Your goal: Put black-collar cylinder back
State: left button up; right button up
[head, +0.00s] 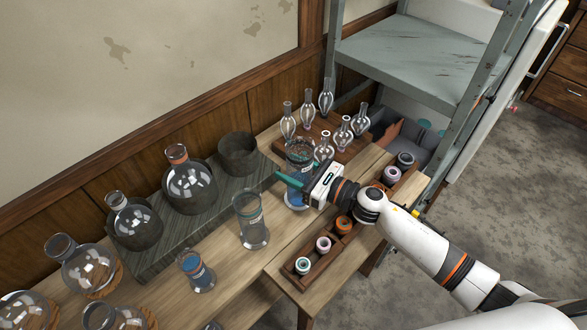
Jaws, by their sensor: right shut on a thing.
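My right gripper (287,180) reaches in from the right and is shut on a tall glass cylinder (299,154) with bluish contents. The cylinder stands about upright, with its round foot (295,202) low over or on the table; I cannot tell which. The gripper hides its middle, and its collar colour is hard to make out. Another clear glass cylinder (251,222) stands upright on the table to the left of the gripper. My left gripper is not in view.
A small blue-filled vessel (198,273) stands at the front left. Round flasks (190,187) and a dark empty bowl (238,154) line a grey raised shelf (160,250). Slim glass bulbs (288,124) stand behind the held cylinder. A wooden rack (325,262) of small jars lies along the right edge.

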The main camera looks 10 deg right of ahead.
jog(key=shift+f, duration=0.1)
jog(key=o, duration=1.3)
jog(key=shift+r, duration=0.2)
jog(key=b+v, duration=0.3)
jog(key=v, duration=0.9)
